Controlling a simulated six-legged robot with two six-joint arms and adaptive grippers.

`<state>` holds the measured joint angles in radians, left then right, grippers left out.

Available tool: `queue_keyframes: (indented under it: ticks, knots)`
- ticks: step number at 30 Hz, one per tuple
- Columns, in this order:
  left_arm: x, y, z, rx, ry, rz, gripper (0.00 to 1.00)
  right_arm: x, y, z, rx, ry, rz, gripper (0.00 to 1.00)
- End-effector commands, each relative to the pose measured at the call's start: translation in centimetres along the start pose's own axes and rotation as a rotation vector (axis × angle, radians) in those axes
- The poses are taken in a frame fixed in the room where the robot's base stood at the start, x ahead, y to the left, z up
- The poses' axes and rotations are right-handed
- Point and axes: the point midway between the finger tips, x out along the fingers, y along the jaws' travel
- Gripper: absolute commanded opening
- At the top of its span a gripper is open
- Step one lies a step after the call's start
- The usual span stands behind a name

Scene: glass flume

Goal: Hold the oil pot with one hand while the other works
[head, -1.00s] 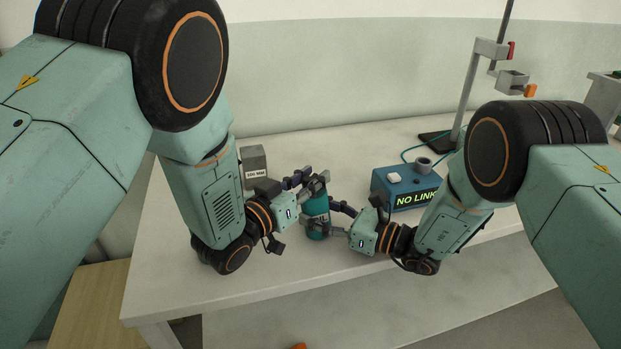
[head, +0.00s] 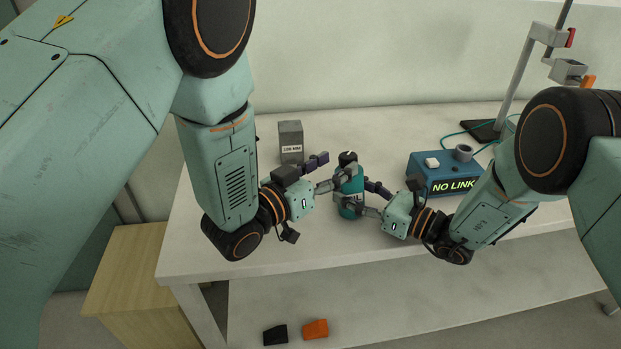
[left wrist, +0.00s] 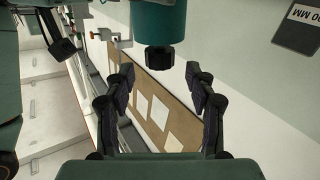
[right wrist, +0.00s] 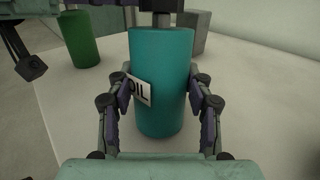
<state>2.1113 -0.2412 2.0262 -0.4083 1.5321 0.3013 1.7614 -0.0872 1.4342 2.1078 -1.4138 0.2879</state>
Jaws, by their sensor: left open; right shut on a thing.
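The oil pot (head: 350,182) is a teal cylinder with a black cap, upright near the front of the white table. My right gripper (head: 366,199) is shut on it from the right. In the right wrist view the pot (right wrist: 162,75) stands between the fingers, with part of its "OIL" label (right wrist: 141,91) showing. My left gripper (head: 327,172) is open, just left of the pot at about cap height. In the left wrist view the pot's black cap (left wrist: 160,58) shows beyond the spread fingers, with nothing between them.
A grey block (head: 290,140) with a millimetre label stands behind my left gripper. A blue box (head: 440,172) reading "NO LINK" is at the right, before a clamp stand (head: 514,85). A green cylinder (right wrist: 72,38) shows in the right wrist view. Black and orange pieces (head: 316,329) lie below the table.

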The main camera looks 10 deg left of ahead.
Motion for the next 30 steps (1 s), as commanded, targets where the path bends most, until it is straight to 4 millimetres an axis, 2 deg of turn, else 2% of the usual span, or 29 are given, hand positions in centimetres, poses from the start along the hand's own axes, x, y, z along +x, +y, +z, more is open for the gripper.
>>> queue_keyframes:
  ticks: [1, 6, 12, 25, 30]
  knots:
    - [-1.2, -0.1, 0.0, -0.004, -0.001, -0.005, 0.55, 0.0, 0.0, 0.0, 0.0, 0.0, 0.0, 0.14]
    - [-4.5, -0.2, 0.0, -0.004, 0.0, -0.005, 0.55, 0.0, 0.0, 0.0, 0.0, 0.0, 0.0, 0.14]
    - [-6.8, -0.1, 0.0, -0.002, 0.0, -0.002, 0.55, 0.0, 0.0, 0.0, 0.0, -0.001, 0.0, 0.14]
    - [-7.4, 0.0, 0.0, 0.001, 0.001, 0.001, 0.55, 0.0, 0.0, 0.0, 0.0, -0.001, 0.0, 0.14]
    - [-6.1, 0.4, -1.3, 0.03, 0.05, 0.069, 0.55, 0.0, 0.0, 0.0, 0.0, -0.001, 0.0, 0.14]
